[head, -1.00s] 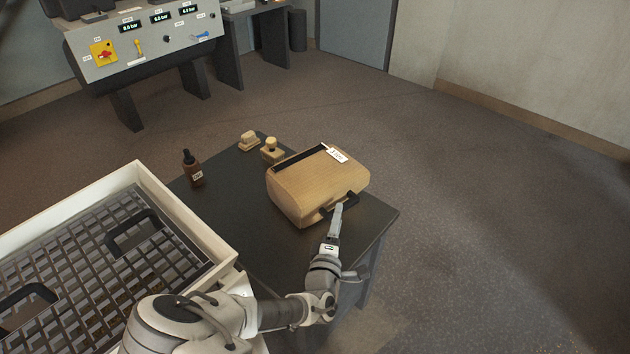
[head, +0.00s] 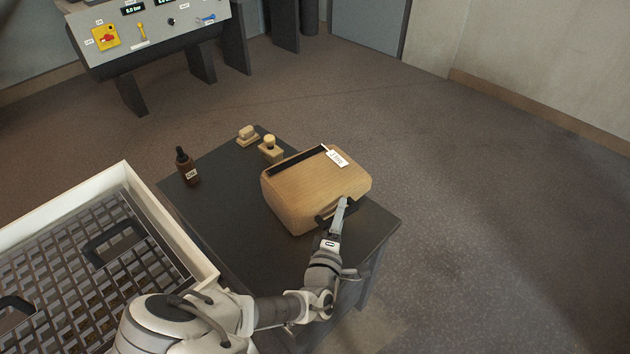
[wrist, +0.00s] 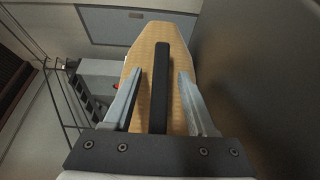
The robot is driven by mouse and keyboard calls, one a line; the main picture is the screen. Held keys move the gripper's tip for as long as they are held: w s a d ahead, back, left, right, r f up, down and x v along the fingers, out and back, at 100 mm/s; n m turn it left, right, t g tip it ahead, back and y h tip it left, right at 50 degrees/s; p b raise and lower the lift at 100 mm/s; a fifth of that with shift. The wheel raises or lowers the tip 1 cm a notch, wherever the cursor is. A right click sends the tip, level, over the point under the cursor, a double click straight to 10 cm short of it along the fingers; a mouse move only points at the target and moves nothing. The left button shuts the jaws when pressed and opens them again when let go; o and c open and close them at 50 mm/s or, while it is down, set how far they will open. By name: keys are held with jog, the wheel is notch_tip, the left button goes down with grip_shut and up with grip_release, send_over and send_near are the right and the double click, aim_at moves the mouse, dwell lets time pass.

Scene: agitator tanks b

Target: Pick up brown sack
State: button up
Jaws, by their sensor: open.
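The brown sack (head: 312,190) is a tan, boxy bag with a black strip on top and a white tag (head: 337,157). It sits on the dark table (head: 235,240). A black handle (head: 325,219) sticks out from its near right end. My gripper (head: 342,212) is at that end, by the handle. In the wrist view the sack (wrist: 180,55) lies straight ahead. Its black handle (wrist: 160,85) stands between the two spread fingers of my gripper (wrist: 161,100), with a gap on each side. The fingertips overlap the sack's end in this view; whether they touch it I cannot tell.
A brown bottle (head: 188,168), a wooden block (head: 248,135) and a wooden stamp-like piece (head: 270,149) stand on the table's far side. A white-walled crate with a grate (head: 170,215) is at left. A control console (head: 150,35) stands behind; the floor at right is clear.

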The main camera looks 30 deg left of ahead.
jog(key=shift+w, duration=0.15)
grip_shut()
dwell(0.4)
jog(key=shift+r, duration=0.1)
dwell(0.9)
